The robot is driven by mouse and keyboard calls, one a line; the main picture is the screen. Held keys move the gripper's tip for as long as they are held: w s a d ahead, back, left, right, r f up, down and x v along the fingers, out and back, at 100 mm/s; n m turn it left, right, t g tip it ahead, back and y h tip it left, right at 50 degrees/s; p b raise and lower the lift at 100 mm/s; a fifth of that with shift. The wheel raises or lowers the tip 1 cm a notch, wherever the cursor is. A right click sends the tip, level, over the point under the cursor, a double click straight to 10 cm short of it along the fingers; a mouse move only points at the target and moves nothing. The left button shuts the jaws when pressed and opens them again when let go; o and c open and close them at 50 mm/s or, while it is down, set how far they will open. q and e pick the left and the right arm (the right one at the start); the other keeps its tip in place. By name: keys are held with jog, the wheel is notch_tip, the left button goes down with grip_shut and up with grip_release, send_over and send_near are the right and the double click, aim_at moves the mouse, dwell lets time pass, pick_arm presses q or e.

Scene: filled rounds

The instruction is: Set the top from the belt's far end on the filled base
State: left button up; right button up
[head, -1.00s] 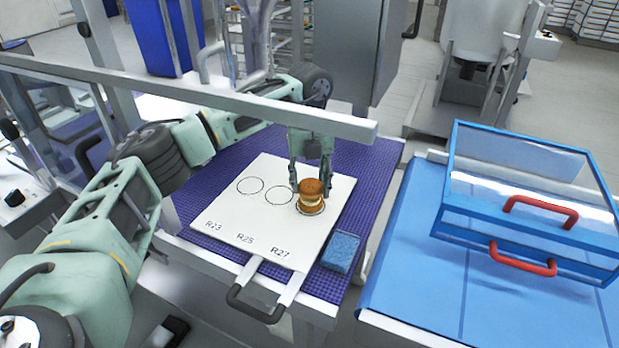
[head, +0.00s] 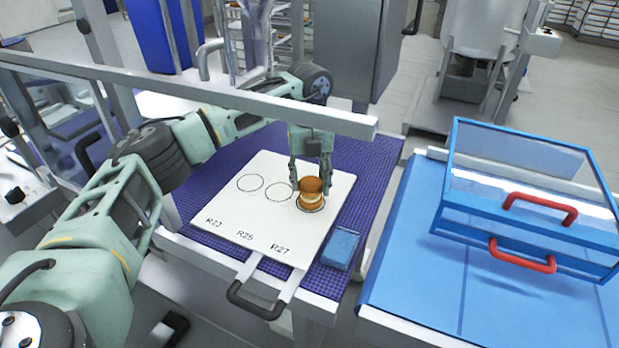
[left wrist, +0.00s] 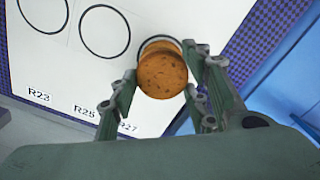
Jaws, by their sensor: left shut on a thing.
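The brown round top (head: 312,184) sits over a pale filling and a brown base (head: 311,204) at the R27 circle of the white board (head: 230,213). The top looks to be touching the filling, with base and top roughly in line. My left gripper (head: 311,181) comes down from behind and is shut on the top, with fingers at its sides. My right gripper is not in view.
Circles R23 (head: 250,183) and R25 (head: 279,191) on the board are empty. A blue block (head: 340,248) lies on the purple belt (head: 372,165) beside the board. A clear blue-framed cover with red handles (head: 540,205) stands on the blue table at right. A grey rail (head: 200,96) crosses in front of my arm.

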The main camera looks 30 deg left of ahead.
pick_arm(q)
jog(key=shift+f+b, duration=0.4)
jog(key=shift+f, duration=0.4)
dwell(0.7)
jog(key=o, duration=0.8)
jog(key=shift+o, duration=0.3)
jog(key=o, duration=0.5)
jog(key=shift+r, duration=0.15)
jog(key=shift+r+p, duration=2.5)
jog(key=shift+r, duration=0.9)
